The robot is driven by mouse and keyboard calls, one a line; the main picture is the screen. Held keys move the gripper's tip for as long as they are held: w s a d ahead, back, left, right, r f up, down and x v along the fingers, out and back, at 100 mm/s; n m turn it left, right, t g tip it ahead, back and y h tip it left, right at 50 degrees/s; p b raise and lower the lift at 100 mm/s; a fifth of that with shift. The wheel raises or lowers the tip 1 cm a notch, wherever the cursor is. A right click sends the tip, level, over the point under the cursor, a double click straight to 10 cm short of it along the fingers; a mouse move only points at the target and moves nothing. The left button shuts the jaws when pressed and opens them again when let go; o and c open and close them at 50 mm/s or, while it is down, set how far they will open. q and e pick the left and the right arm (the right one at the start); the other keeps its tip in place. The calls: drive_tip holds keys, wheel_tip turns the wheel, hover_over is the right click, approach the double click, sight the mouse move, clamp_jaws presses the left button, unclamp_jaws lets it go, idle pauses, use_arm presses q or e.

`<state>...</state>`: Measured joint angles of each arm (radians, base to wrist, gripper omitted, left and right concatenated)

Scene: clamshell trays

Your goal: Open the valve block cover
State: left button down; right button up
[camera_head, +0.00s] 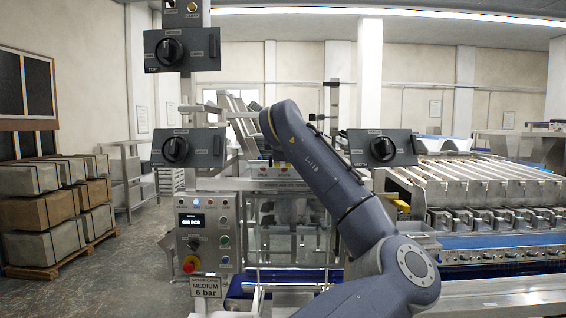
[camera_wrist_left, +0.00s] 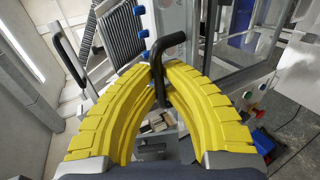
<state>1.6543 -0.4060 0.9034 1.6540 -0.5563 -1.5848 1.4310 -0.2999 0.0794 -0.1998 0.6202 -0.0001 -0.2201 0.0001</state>
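In the left wrist view, my left gripper (camera_wrist_left: 164,68) has two curved yellow fingers. Their tips meet on either side of a black bar handle (camera_wrist_left: 175,40), with no clear gap beside it. A second black handle (camera_wrist_left: 68,55) stands apart at the left on a pale panel. I cannot tell for certain which part is the valve block cover. In the head view, one grey arm of mine rises from the lower right towards the machine; its gripper is hidden behind it. My right gripper is in neither view.
Black knob panels (camera_head: 183,50), (camera_head: 188,148) and (camera_head: 381,148) hang around the machine. A control box (camera_head: 207,232) with a red stop button (camera_head: 190,264) stands left of my arm. A tray conveyor (camera_head: 490,240) fills the right. Stacked boxes (camera_head: 45,210) stand far left.

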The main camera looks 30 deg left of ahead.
use_arm(q)
drive_tip(key=shift+w+a+r+g+h, duration=0.15)
drive_tip(key=shift+w+r+g+h, duration=0.1)
drive_tip(key=shift+r+g+h, duration=0.35)
drive_tip(key=shift+w+a+r+g+h, duration=0.1)
drive_tip(key=shift+w+r+g+h, duration=0.2)
drive_tip(key=shift+g, duration=0.5)
drive_tip(key=c, duration=1.8)
unclamp_jaws()
drive_tip(key=shift+o, duration=0.2)
drive_tip(key=v, duration=1.2)
